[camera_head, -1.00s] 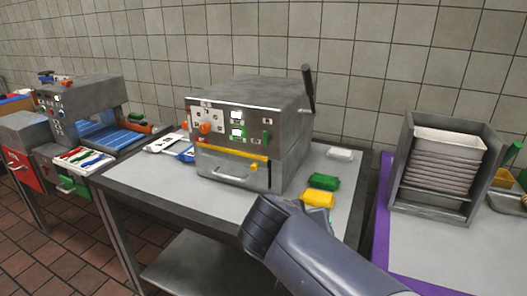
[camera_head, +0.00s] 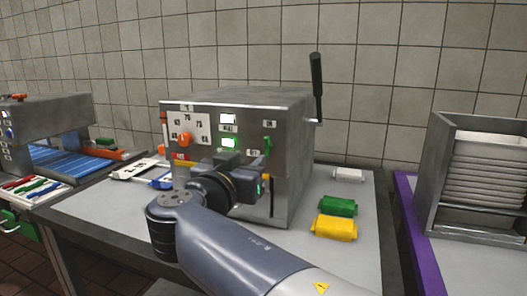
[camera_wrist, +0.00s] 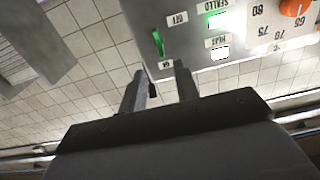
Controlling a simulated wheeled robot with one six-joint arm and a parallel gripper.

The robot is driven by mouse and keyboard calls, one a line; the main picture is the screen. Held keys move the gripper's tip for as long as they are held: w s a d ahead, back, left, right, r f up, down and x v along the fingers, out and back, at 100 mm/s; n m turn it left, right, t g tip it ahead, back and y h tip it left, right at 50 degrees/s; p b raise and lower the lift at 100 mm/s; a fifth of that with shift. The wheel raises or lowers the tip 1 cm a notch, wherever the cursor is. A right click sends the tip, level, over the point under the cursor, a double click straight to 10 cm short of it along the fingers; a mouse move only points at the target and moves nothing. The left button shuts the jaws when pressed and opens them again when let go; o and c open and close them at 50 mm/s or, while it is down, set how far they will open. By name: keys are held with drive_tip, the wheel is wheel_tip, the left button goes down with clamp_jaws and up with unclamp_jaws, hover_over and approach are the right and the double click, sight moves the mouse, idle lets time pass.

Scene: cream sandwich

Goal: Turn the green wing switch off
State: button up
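The green wing switch (camera_head: 267,144) is on the right of the grey machine's (camera_head: 287,185) front panel, standing roughly upright between an ON label above and an OFF label below. In the wrist view, which is upside down, the switch (camera_wrist: 158,43) lies just beyond my fingertips. My gripper (camera_wrist: 158,80) is open, with a clear gap between its two fingers and nothing held. The fingers look apart from the switch. In the head view my wrist is in front of the panel's lower part, and the fingertips are hard to make out.
The panel also has an orange knob (camera_head: 184,139), a white-lit window (camera_head: 228,118) and a green-lit window (camera_head: 229,143). A black-handled lever (camera_head: 316,85) rises at the machine's right. Green (camera_head: 338,206) and yellow (camera_head: 334,228) packets lie on the table at right.

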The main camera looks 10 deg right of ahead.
sight(266, 147)
drive_tip(key=x, duration=0.9)
drive_tip(key=shift+w+d+p, duration=0.15)
drive_tip(key=shift+p, duration=0.2)
drive_tip(key=shift+c, duration=0.3)
clamp_jaws()
